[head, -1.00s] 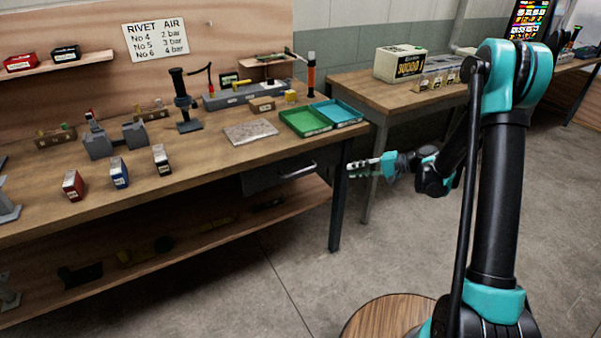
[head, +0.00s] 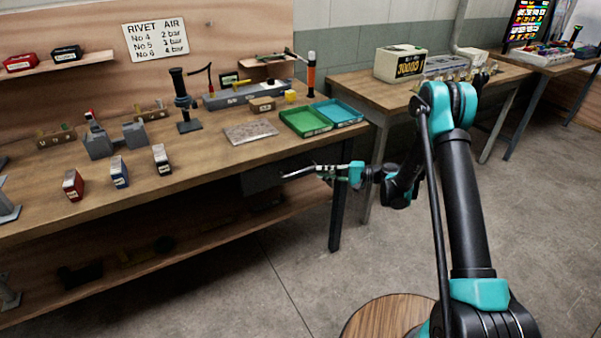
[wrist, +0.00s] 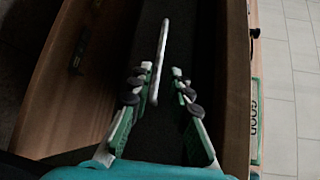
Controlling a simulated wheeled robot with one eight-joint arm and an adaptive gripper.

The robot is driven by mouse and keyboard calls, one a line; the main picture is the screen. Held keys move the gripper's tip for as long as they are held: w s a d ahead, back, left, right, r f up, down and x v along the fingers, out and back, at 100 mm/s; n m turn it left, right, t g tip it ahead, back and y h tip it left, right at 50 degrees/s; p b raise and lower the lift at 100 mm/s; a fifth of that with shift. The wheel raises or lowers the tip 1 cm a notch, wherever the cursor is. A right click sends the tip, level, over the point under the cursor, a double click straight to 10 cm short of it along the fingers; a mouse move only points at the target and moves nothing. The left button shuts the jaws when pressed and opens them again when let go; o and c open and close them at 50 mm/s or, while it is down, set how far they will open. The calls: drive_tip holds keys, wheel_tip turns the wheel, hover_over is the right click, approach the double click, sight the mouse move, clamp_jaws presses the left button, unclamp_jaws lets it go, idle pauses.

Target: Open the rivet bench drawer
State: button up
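The rivet bench drawer (head: 258,182) is a dark box under the bench top near its right end. It looks shut, though my arm covers part of its front. Its pale bar handle (head: 297,173) shows just left of my gripper (head: 318,171). In the wrist view the handle (wrist: 160,50) is a long light bar against the dark drawer front (wrist: 185,40). My gripper (wrist: 158,85) is open there, with one finger on each side of the handle's near end in the picture. I cannot tell whether either finger touches the handle.
The wooden bench top (head: 215,150) runs above the drawer, with a green tray (head: 305,122) and a blue tray (head: 338,112) over it. A dark bench leg (head: 337,215) stands behind and below my gripper. The floor in front is clear.

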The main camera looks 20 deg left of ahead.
sight(301, 171)
drive_tip(key=a, duration=0.3)
drive_tip(key=a+f, duration=0.1)
drive_tip(key=a, duration=0.2)
drive_tip(key=s+a, duration=0.1)
drive_tip(key=a, duration=0.2)
drive_tip(key=shift+a+f, duration=0.2)
drive_tip(key=shift+a, duration=0.05)
clamp_jaws()
